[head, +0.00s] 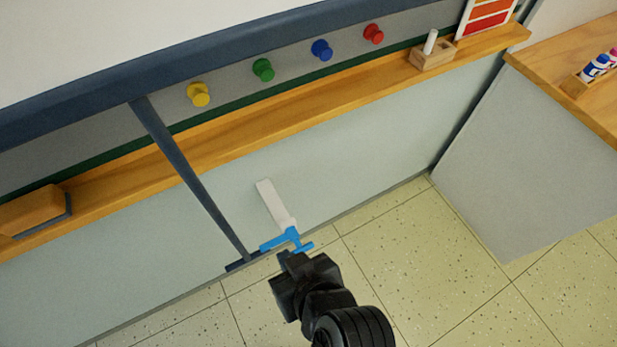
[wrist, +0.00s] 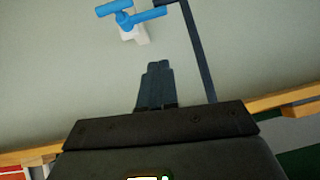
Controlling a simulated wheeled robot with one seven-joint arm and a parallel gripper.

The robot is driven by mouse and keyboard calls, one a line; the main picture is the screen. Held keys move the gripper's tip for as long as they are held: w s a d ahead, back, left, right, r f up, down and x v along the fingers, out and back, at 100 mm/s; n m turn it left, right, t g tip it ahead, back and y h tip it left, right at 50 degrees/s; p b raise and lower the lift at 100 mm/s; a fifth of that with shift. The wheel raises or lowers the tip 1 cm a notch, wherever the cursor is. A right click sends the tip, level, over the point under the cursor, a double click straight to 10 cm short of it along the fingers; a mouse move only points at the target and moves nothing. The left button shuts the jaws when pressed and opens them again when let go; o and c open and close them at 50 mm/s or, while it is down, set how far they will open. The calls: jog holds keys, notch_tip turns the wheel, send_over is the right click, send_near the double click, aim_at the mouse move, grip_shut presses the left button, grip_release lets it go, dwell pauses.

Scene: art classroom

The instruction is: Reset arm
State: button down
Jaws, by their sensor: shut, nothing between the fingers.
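My gripper (head: 288,260) is black and reaches up from the bottom of the head view toward the pale wall panel. In the wrist view its two fingers (wrist: 157,68) lie together, with nothing between them. A blue handle-like piece (head: 290,237) with a white bar (head: 270,200) shows just beyond the gripper, in front of the pale panel. In the wrist view the blue piece (wrist: 128,15) and the white part (wrist: 137,35) are at the top, apart from the fingertips. I cannot tell how this object is mounted.
A whiteboard stand's dark post (head: 190,175) runs down left of my gripper. A wooden ledge (head: 330,97) holds an eraser (head: 36,211) and a chalk block (head: 432,56). Several coloured magnets sit above it. A wooden counter (head: 560,70) stands at right. Tiled floor (head: 430,270) is clear.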

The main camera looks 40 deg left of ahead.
jog(key=s+d+r+m+t+h, duration=0.15)
jog(key=d+m+t, duration=0.25)
jog(key=d, duration=0.7)
jog(key=s+d+m+t+h, duration=0.15)
jog(key=d+m+t, duration=0.3)
jog(key=d, duration=0.65)
jog(key=s+d+r+m+t+h, duration=0.4)
jog(key=s+d+r, duration=0.5)
jog(key=d+r, duration=0.4)
jog(key=shift+d+r+h, duration=0.35)
jog(key=shift+r+h, duration=0.2)
jog(key=shift+h, duration=0.25)
jog(key=shift+m, duration=0.25)
